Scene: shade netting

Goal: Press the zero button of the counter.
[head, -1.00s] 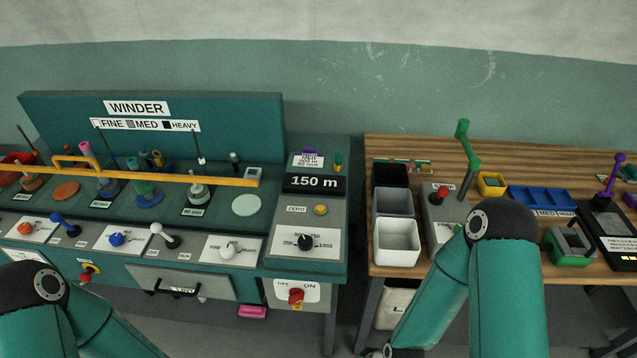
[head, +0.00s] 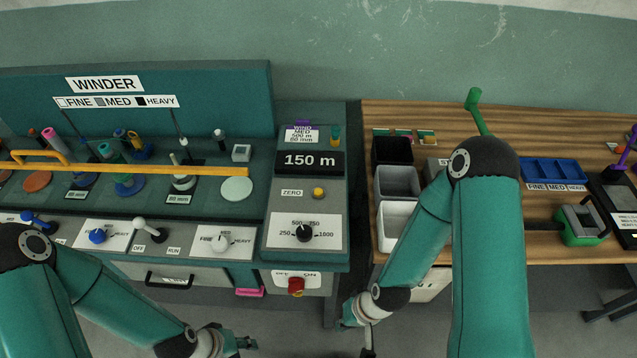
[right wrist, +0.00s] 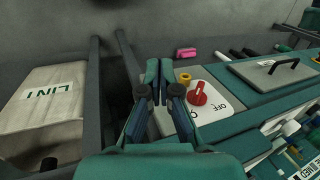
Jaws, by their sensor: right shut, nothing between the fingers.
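The counter (head: 310,161) is a dark display reading "150 m" on the right end of the winder. Its zero button (head: 318,193) is a round yellow knob beside the "ZERO" label, below the display. My right gripper (right wrist: 160,72) is shut and empty; in the right wrist view it is near the front panel with the red switch. My left gripper (head: 241,343) is low in front of the winder, small and partly cut off. Neither gripper touches the button.
A dial (head: 305,232) sits below the button, and the red off/on switch (head: 296,286) is on the front face. An orange bar (head: 210,170) crosses the winder on the left. A wooden bench (head: 382,118) with bins stands right, across a narrow gap.

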